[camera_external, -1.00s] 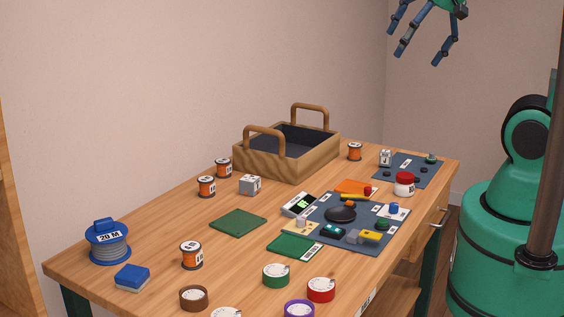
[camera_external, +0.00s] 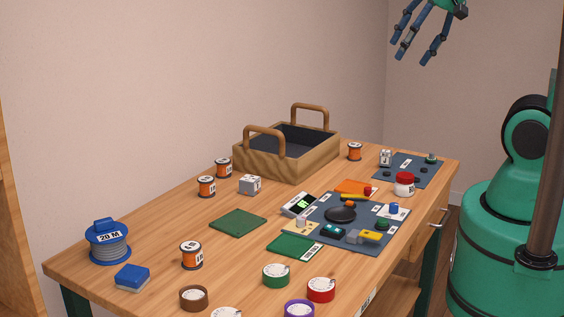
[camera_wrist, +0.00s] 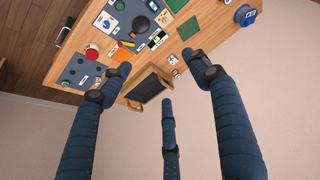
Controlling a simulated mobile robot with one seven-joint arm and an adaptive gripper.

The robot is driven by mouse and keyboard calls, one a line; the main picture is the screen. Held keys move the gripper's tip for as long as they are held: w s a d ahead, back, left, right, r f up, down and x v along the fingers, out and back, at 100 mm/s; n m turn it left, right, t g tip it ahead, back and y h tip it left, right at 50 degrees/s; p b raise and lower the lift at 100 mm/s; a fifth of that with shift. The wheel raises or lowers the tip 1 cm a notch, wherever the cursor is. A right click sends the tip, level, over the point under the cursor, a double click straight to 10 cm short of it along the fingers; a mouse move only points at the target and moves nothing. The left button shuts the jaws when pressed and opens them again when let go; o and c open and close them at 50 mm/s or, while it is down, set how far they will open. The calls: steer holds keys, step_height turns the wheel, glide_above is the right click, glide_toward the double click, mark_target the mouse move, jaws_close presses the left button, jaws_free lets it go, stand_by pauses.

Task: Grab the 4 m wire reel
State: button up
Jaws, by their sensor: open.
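Several orange wire reels stand upright on the wooden workbench: one at the front (camera_external: 191,256), two left of the wooden tote (camera_external: 206,187) (camera_external: 223,168), and one right of it (camera_external: 355,151). Their white labels are too small to read, so I cannot tell which is the 4 m reel. A larger blue reel (camera_external: 108,246) marked 20 M stands at the left end; it also shows in the wrist view (camera_wrist: 245,15). My gripper (camera_external: 409,48) is open and empty, high above the bench's far right end. Its three spread fingers (camera_wrist: 158,77) show in the wrist view.
The tote (camera_external: 268,163) with two raised handles stands at the back of the bench. A dark mat (camera_external: 318,238) with small parts, tape rolls (camera_external: 276,275), a blue block (camera_external: 132,278) and a red-lidded jar (camera_external: 404,184) crowd the right and front. The wall is close behind.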

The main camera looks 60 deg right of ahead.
steer(key=shift+w, duration=0.1)
steer(key=w+a+g, duration=0.1)
steer(key=w+a, duration=0.2)
steer(key=w, duration=0.4)
steer(key=w+a+g, duration=0.1)
steer(key=w+a, duration=0.2)
steer(key=w, duration=0.4)
steer(key=m+g, duration=0.1)
steer(key=g, duration=0.3)
glide_above(190, 246)
step_height(190, 246, down, 31)
steer(key=shift+s+f+b, duration=0.1)
steer(key=shift+f+b, duration=0.05)
steer(key=shift+b, duration=0.15)
steer(key=shift+f, duration=0.15)
steer(key=shift+f+b, duration=0.75)
steer(key=shift+f, duration=3.35)
